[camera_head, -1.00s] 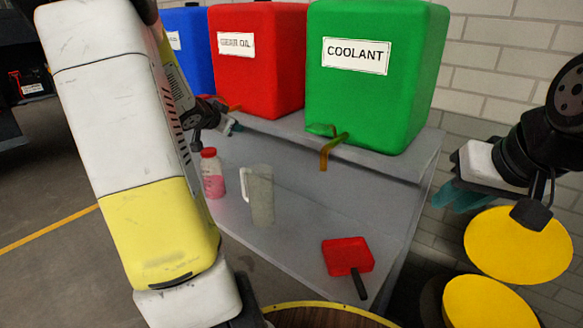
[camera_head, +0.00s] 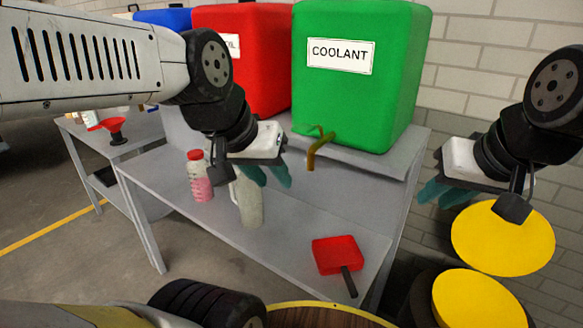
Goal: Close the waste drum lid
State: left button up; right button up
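A yellow round disc (camera_head: 503,238), which looks like the raised waste drum lid, stands tilted at the right. Below it is a second yellow round surface (camera_head: 482,300) with a dark round rim beside it, probably the drum, cut by the bottom edge. My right gripper (camera_head: 445,193) is at the upper left of the disc, its teal fingers apart and empty. Whether it touches the disc cannot be told; part of its wrist overlaps the disc's top edge. My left gripper (camera_head: 268,176) is open and empty in front of the grey bench, overlapping the jug.
The grey bench (camera_head: 290,235) carries a pink bottle (camera_head: 201,178), a clear jug (camera_head: 249,205) and a red scoop (camera_head: 336,254). Green coolant (camera_head: 360,95) and red (camera_head: 260,75) tanks stand above. A round wooden top (camera_head: 320,317) is at the bottom. A brick wall is behind.

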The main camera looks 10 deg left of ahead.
aim_at(492, 245)
jog(key=z, duration=1.5)
jog(key=i+l+z, duration=0.1)
jog(key=i+l, duration=0.6)
